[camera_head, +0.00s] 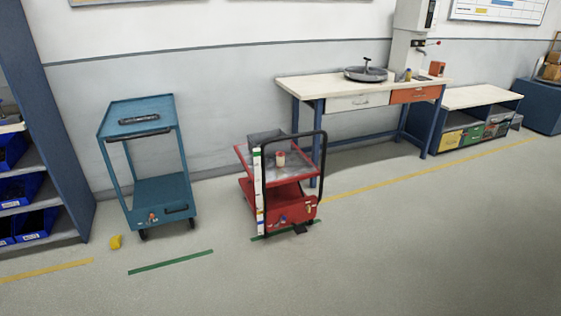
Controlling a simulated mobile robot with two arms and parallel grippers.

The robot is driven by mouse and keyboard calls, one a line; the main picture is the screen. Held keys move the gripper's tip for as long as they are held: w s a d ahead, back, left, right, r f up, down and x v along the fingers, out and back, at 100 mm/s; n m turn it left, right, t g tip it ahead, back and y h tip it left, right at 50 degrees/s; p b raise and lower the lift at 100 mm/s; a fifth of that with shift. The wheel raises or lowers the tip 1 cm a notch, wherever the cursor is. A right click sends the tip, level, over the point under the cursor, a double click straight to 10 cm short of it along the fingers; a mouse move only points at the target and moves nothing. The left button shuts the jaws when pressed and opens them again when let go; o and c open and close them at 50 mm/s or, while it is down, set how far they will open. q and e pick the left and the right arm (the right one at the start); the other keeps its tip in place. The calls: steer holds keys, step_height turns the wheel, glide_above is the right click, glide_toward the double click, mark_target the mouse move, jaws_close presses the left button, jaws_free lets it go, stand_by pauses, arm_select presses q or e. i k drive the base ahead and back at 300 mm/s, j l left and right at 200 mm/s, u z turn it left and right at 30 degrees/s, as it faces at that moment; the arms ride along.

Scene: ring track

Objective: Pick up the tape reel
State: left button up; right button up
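No item is plainly a tape reel at this distance. A small pale, round item with a reddish lower part (281,158) stands on the top tray of the red cart (284,185) and may be the reel. A small yellow object (115,241) lies on the floor beside the teal cart; its shape is too small to tell. A large grey round disc with an upright post (366,74) sits on the workbench. Neither of my grippers shows in the view.
The teal cart (150,190) stands left of the red cart, whose black handle (322,165) rises on its right. A workbench (350,90) and low shelf (475,97) line the wall. A blue rack (52,100) stands far left. The foreground floor is clear.

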mark_target(279, 154)
steer(key=i+l+u, duration=0.15)
steer(key=i+l, duration=0.45)
steer(key=i, duration=0.3)
steer(key=i+l+u, duration=0.15)
steer(key=i+l, duration=0.6)
steer(key=i, duration=0.1)
